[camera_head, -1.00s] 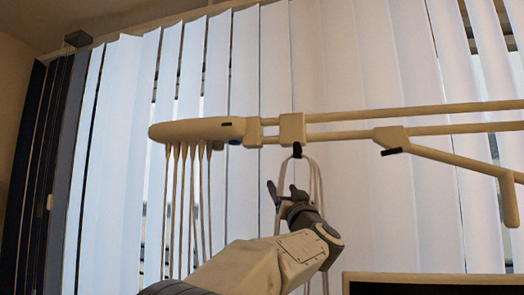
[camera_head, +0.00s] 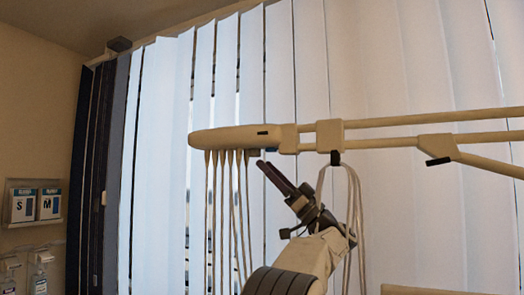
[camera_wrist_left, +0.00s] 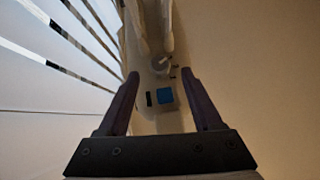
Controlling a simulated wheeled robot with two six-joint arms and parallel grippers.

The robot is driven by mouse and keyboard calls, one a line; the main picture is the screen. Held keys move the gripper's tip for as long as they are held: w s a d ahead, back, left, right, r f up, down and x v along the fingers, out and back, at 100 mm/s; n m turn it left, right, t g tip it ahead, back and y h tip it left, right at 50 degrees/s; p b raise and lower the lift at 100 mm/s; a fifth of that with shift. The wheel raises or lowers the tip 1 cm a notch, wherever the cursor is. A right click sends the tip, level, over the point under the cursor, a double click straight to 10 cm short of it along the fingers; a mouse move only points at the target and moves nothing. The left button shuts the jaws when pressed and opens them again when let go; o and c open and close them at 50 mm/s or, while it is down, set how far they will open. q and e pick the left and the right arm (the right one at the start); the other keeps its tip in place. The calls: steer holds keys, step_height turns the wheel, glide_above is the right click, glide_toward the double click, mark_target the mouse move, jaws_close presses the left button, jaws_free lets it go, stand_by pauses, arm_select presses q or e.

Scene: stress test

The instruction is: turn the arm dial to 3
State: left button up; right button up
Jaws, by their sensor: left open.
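The beige dental arm head (camera_head: 232,137) hangs at the end of a long arm in the head view. A small blue part (camera_head: 270,149) shows under its right end, beside a grey knob (camera_head: 253,153). In the left wrist view the underside shows a round pale knob (camera_wrist_left: 160,64) and a blue square (camera_wrist_left: 165,96). I cannot read any numbers or tell for sure which is the dial. My left gripper (camera_head: 264,164) is just below the blue part, fingers pointing up. In the wrist view its fingers (camera_wrist_left: 160,76) are open, apart on both sides. My right gripper is not in view.
Several thin hoses (camera_head: 222,210) hang from the arm head, left of my gripper. A looped hose (camera_head: 354,215) hangs close on the right. Vertical blinds (camera_head: 415,220) fill the background. Glove boxes (camera_head: 36,205) sit on the left wall.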

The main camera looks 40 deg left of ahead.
mark_target(255, 153)
arm_select(q)
steer(key=shift+p+x, duration=0.7)
steer(key=shift+x, duration=1)
jaws_close()
steer(key=m+t+b, duration=0.1)
steer(key=t+b, duration=0.1)
steer(key=t, duration=0.1)
steer(key=m+t+y+b, duration=0.1)
steer(key=m+t+b, duration=0.1)
steer(key=t+b, duration=0.1)
steer(key=shift+s+t+b, duration=0.2)
steer(key=shift+t+b, duration=0.15)
steer(key=shift+t, duration=0.15)
jaws_free()
steer(key=shift+d+f, duration=0.1)
